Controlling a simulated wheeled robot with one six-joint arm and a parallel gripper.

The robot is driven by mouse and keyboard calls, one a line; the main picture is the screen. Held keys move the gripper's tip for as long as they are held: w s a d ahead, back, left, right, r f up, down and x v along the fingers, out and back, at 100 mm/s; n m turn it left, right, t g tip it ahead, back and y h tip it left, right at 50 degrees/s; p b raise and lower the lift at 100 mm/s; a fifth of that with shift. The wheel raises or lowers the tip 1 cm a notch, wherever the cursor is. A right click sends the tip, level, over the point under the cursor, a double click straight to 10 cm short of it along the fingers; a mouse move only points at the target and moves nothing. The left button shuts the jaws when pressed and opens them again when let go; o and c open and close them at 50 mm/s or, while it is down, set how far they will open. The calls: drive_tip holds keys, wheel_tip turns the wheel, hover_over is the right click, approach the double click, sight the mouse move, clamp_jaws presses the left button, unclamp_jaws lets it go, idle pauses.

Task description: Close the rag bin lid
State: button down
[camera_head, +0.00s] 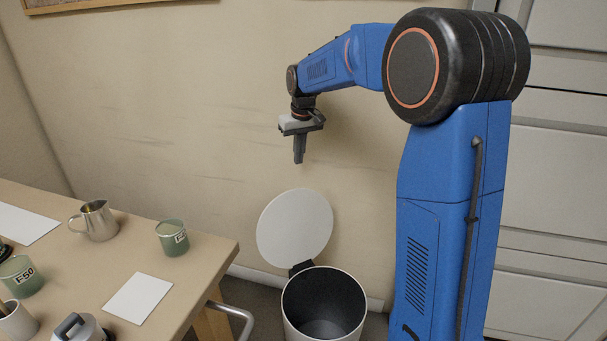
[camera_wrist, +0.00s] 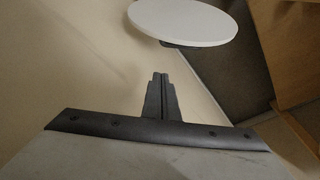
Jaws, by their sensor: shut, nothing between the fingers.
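The rag bin (camera_head: 323,306) is a white round bin with a dark, empty-looking inside, standing on the floor right of the table. Its round white lid (camera_head: 294,228) is open, tilted up behind the bin on a dark hinge (camera_head: 301,268), close to the wall. In the wrist view the lid (camera_wrist: 184,20) shows at the top, beyond the fingers. My gripper (camera_head: 299,160) points down above the lid's top edge, apart from it. Its fingers are together with nothing between them, as the wrist view shows too (camera_wrist: 158,76). The bin body is not visible in the wrist view.
The table (camera_head: 95,262) at left holds a metal pitcher (camera_head: 97,220), green cups (camera_head: 173,237), white sheets (camera_head: 138,298) and other items. A metal handle (camera_head: 237,315) juts from the table toward the bin. A wall stands behind the bin and pale cabinets (camera_head: 553,180) at right.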

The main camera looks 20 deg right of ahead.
drive_tip(key=shift+s+d+f, duration=0.1)
drive_tip(key=shift+s+f, duration=0.25)
drive_tip(key=shift+f, duration=1.15)
drive_tip(key=shift+s+f, duration=0.35)
drive_tip(key=shift+f, duration=1.2)
drive_tip(key=shift+s+d+f, duration=0.1)
drive_tip(key=shift+s+f, duration=0.25)
drive_tip(key=shift+f, duration=1.15)
drive_tip(key=shift+s, duration=0.1)
